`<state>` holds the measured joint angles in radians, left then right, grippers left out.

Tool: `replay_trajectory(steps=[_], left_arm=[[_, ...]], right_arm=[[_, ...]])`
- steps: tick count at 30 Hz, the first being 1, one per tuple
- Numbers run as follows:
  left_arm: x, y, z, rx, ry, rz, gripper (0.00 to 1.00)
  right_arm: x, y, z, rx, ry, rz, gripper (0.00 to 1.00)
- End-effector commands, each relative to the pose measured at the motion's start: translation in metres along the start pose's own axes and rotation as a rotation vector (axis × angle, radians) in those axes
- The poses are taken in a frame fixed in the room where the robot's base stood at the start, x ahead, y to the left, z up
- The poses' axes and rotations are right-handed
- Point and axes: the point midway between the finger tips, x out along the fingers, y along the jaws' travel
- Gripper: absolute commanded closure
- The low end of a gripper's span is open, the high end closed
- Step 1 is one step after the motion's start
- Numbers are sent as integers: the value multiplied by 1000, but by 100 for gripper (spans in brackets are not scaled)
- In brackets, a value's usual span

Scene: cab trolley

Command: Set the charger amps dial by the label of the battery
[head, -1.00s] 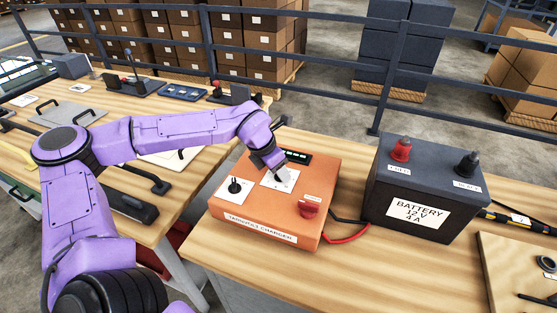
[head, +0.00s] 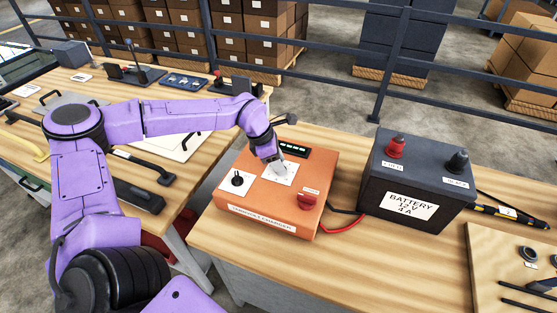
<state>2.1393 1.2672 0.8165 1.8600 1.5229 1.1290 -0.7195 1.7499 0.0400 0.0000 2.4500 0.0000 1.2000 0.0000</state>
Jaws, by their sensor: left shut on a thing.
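The orange charger (head: 254,209) stands on the wooden bench, its front label partly legible as a charger label. On its top are a black dial (head: 237,180) on a white plate at the left, a white middle plate (head: 276,175), a red knob (head: 308,200) and a dark display with green marks (head: 294,149). My left gripper (head: 277,166) reaches down to the middle plate and is shut on a knob there, which its fingers mostly hide. The dark battery (head: 372,203) at the right has a white label (head: 411,205) reading "BATTERY 12 V 4 A". My right gripper is not in view.
Red and black cables run between charger and battery. A yellow-and-black tool (head: 508,214) lies right of the battery, and a wooden board (head: 490,270) with small parts lies front right. A second bench with trays and handles is at the left. A dark railing (head: 330,100) runs behind.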

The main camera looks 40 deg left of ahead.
Motion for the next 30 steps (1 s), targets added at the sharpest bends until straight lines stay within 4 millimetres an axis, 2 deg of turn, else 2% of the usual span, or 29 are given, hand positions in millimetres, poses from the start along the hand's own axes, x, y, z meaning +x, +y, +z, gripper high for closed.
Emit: replay_trajectory(steps=[8, 9, 11, 12, 19, 22, 26, 30], left_arm=[[-2, 2, 2, 1, -5, 7, 86], [-2, 2, 2, 1, -5, 7, 52], [-2, 2, 2, 1, -5, 6, 33], [-2, 2, 2, 1, -4, 6, 30], [-1, 1, 1, 0, -2, 3, 30], [-7, 1, 1, 0, -3, 4, 30], [-31, 1, 1, 0, -8, 6, 30], [-66, 2, 1, -1, -8, 8, 30]], right_arm=[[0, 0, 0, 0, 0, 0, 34], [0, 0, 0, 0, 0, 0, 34], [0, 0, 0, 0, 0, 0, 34], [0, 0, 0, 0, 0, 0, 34], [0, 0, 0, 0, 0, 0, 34], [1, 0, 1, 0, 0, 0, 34], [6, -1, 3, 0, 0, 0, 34], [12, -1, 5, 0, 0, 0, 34]])
